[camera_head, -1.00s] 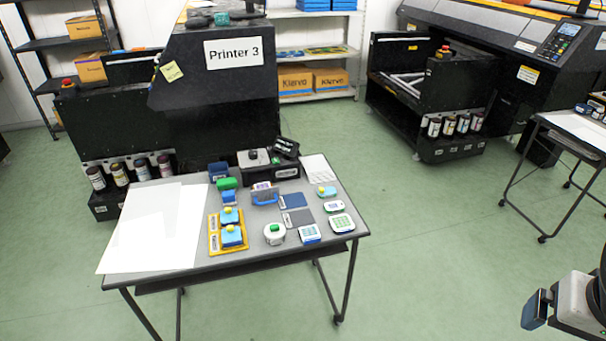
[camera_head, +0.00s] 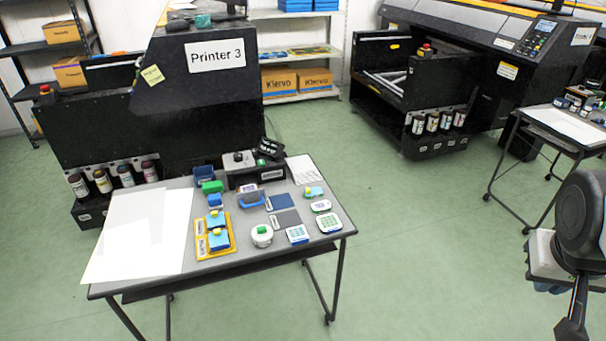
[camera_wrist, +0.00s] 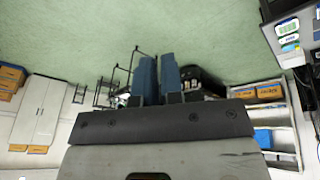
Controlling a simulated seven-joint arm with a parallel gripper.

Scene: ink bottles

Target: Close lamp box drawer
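No drawer is clearly marked as the lamp box drawer in these views. A black box (camera_head: 272,175) with a pale label stands at the back of the near table in the head view. A pale top with a dark knob shows at its left, and a dark, tilted part stands at its right. Whether a drawer there is pulled out is too small to tell. My gripper's two blue fingers (camera_wrist: 159,78) are close together with only a sliver between them and hold nothing visible. In the head view, my arm is at the lower right, well away from the table, and hides most of the fingers.
The near table (camera_head: 270,258) holds white sheets (camera_head: 140,235), a yellow tray (camera_head: 230,250), a round white container (camera_head: 262,238) and several small items. Printer 3 (camera_head: 210,85) stands behind it. A second table (camera_head: 565,125) is at right. Green floor between them is clear.

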